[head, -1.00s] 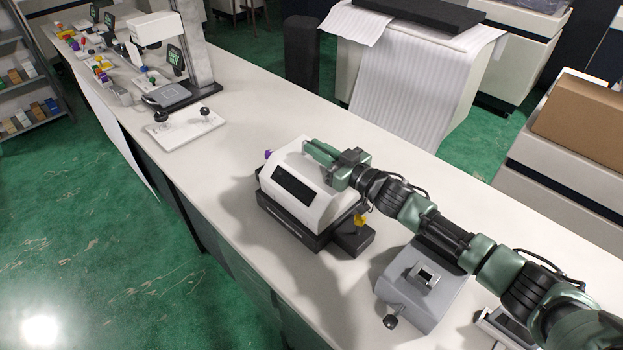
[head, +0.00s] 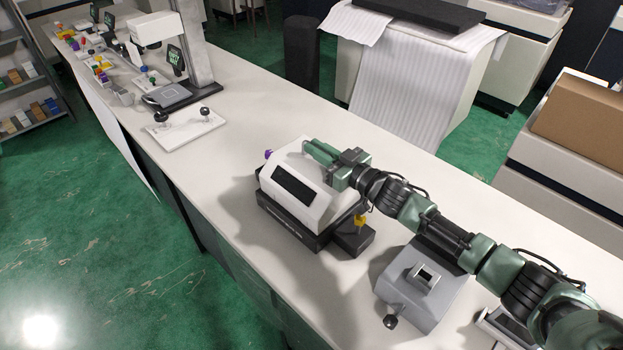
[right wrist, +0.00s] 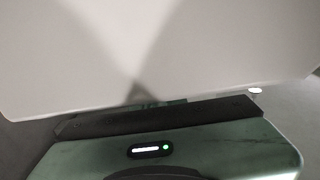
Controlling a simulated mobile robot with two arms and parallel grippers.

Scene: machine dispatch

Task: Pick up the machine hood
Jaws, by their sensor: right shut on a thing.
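The machine hood (head: 313,180) is a white, slope-sided cover with a dark rectangular window on its front. It sits on or just above a black machine base (head: 285,218) on the long bench; I cannot tell if there is a gap. My right gripper (head: 318,152) is at the hood's top back edge, shut on it. In the right wrist view the hood (right wrist: 160,55) fills the upper part as a pale surface, close to the gripper body, and the fingertips are mostly hidden. My left gripper is not in view.
A grey device (head: 420,285) with a black knob stands on the bench to the right, beneath my right arm. A yellow part (head: 360,221) is beside the black base. A white plate with knobs (head: 184,130) and a tall stand (head: 196,50) are farther left. Bench space behind the hood is clear.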

